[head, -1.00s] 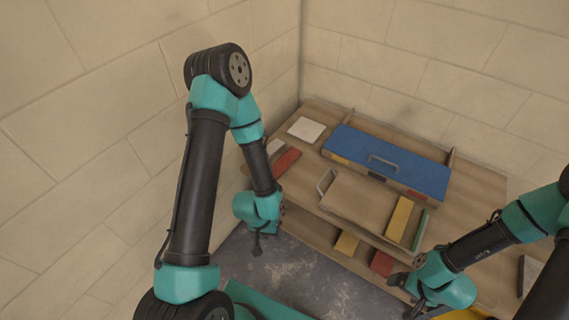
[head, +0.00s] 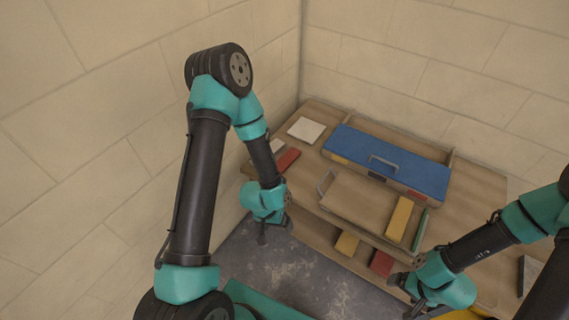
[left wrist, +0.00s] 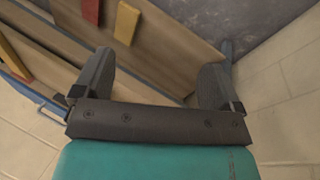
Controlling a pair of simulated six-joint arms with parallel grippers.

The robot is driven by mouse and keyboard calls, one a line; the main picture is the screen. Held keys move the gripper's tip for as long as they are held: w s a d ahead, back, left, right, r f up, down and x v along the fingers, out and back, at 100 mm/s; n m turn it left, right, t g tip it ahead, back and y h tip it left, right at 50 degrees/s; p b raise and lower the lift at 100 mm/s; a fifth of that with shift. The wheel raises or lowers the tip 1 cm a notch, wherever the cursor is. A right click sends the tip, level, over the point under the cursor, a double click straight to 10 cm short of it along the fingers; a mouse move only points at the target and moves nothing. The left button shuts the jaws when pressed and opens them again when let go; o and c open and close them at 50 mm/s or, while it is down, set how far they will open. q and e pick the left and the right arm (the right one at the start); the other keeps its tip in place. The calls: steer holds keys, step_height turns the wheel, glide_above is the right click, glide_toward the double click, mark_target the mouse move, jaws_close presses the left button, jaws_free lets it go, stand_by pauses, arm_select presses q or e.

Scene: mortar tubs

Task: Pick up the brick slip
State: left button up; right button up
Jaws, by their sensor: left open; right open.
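A flat red piece (head: 288,160), which looks like the brick slip, lies at the left end of the wooden bench (head: 475,190) in the head view. A second red piece (head: 381,263) sits lower, under the bench's front edge; I cannot tell for sure which is the slip. My left gripper (head: 275,232) is open and empty, in front of the bench and below the first red piece. Its two spread fingers show in the left wrist view (left wrist: 155,88) with nothing between them. My right gripper (head: 402,292) is open at the bench's front right, partly hidden by its own arm.
A blue lid or box (head: 390,155) with a handle stands at the back. A wooden drawer or case (head: 355,200) with a handle is in front. Yellow pieces (head: 399,218) and a white tile (head: 306,129) lie about. Walls close the left and back.

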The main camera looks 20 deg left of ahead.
arm_select(q)
steer(key=w+a+r+m, duration=0.1)
steer(key=w, duration=0.5)
steer(key=w+a+r, duration=0.1)
steer(key=w, duration=0.5)
steer(key=w+a+r+m+y, duration=0.1)
steer(key=w, duration=0.5)
steer(key=shift+w+a+m+g, duration=0.3)
steer(key=shift+w+a, duration=0.05)
steer(key=shift+a, duration=0.05)
steer(key=w+a+r+y, duration=0.1)
steer(key=w+a+r, duration=0.25)
steer(key=w, duration=0.35)
step_height(320, 180, up, 7)
steer(key=m+y, duration=0.1)
steer(key=y, duration=0.1)
glide_above(284, 161)
steer(key=shift+w+d+f, duration=0.1)
steer(key=shift+f, duration=0.05)
step_height(284, 161, down, 12)
steer(key=shift+f, duration=0.1)
